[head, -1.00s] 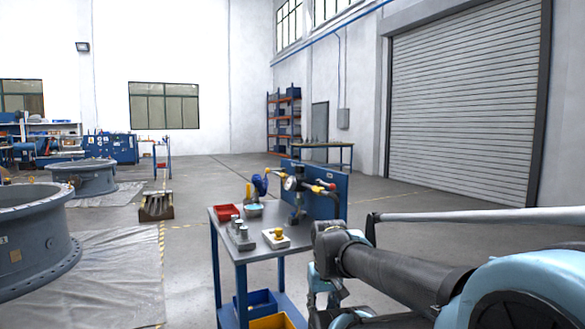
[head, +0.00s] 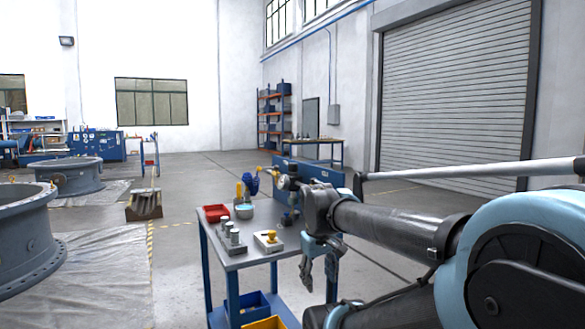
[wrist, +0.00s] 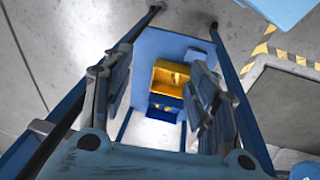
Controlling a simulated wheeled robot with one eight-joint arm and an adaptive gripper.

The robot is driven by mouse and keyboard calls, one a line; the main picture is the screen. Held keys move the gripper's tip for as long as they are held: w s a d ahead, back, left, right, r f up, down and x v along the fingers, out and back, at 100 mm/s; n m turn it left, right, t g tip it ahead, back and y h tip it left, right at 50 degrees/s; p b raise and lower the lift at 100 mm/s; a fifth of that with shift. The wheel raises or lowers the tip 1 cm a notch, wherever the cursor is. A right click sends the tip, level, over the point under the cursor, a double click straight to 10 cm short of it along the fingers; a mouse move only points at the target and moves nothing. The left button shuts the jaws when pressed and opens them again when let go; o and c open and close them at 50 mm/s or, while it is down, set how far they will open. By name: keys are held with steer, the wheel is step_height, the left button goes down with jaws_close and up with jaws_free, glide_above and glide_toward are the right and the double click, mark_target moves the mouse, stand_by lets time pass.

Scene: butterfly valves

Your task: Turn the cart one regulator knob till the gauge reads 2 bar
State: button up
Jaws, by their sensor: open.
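The cart (head: 232,262) stands in front of me with a grey top and a blue back panel (head: 325,174). A dark regulator assembly (head: 288,184) stands at the back right of its top, by the panel. My arm covers its right part, so I cannot make out the knob or read the gauge in the head view. My gripper (head: 319,284) hangs fingers down beside the cart's right side, lower than the regulator and apart from it. In the wrist view my gripper (wrist: 160,62) is open, with nothing between its fingers.
On the cart top are a red tray (head: 215,213), a blue wheel-like part (head: 251,185), a teal bowl (head: 244,211), metal cylinders (head: 230,234) and a white block with a yellow knob (head: 268,241). Below are blue (head: 247,306) and yellow bins (wrist: 172,78). Large flanged valve bodies (head: 22,232) stand left.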

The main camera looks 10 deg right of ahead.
steer(key=w+r+n+h, duration=0.2)
steer(key=w+r+n, duration=0.3)
steer(key=w+r, duration=0.45)
step_height(320, 180, up, 29)
steer(key=n+t+h, duration=0.2)
steer(key=n+h, duration=0.3)
steer(key=n, duration=1)
glide_above(293, 164)
steer(key=s+a, duration=0.4)
steer(key=a, duration=0.6)
steer(key=x, duration=1.7)
steer(key=shift+w+a, duration=0.15)
steer(key=shift+w, duration=0.2)
steer(key=c, duration=1.1)
